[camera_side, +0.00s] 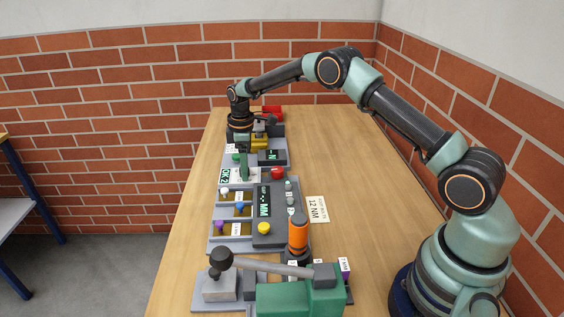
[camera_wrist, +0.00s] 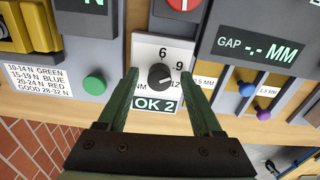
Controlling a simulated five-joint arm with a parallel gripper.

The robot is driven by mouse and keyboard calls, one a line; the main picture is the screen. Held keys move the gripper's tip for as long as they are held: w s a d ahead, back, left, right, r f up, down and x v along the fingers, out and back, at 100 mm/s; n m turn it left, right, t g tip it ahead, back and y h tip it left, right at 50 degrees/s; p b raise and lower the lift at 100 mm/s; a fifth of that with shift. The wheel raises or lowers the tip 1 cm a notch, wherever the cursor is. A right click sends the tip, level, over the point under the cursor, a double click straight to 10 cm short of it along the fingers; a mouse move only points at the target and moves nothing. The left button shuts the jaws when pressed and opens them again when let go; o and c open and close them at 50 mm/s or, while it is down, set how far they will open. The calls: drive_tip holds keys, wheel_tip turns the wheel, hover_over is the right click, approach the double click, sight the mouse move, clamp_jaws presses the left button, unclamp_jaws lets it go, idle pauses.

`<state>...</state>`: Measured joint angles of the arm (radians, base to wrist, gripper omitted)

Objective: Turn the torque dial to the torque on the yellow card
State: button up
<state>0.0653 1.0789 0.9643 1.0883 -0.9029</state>
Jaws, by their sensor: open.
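The torque dial (camera_wrist: 160,76) is a black knob on a white plate marked 6, 9 and 12, with NM at the left, in the wrist view. A light mark on the knob seems to point right, between 9 and 12; its exact setting is hard to read. An OK 2 label (camera_wrist: 157,106) sits below it. My gripper (camera_wrist: 161,72) is open, its green fingers on either side of the knob; contact cannot be told. In the side view my gripper (camera_side: 244,168) hides the dial. The pale yellow card (camera_side: 317,209) reads 12 NM and lies on the table.
A green button (camera_wrist: 94,84) and a force label stand left of the dial. A red button (camera_side: 277,173), a gap display (camera_side: 264,201) and coloured knobs stand nearby. An orange-handled tool (camera_side: 298,235) and green press (camera_side: 300,297) are nearer the camera. The table's right side is clear.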

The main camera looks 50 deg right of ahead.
clamp_jaws()
drive_tip(key=shift+m, duration=0.3)
drive_tip(key=m, duration=0.5)
drive_tip(key=shift+a, duration=0.1)
drive_tip(key=m, duration=0.6)
drive_tip(key=shift+a, duration=0.1)
drive_tip(key=shift+m, duration=0.3)
idle(0.4)
unclamp_jaws()
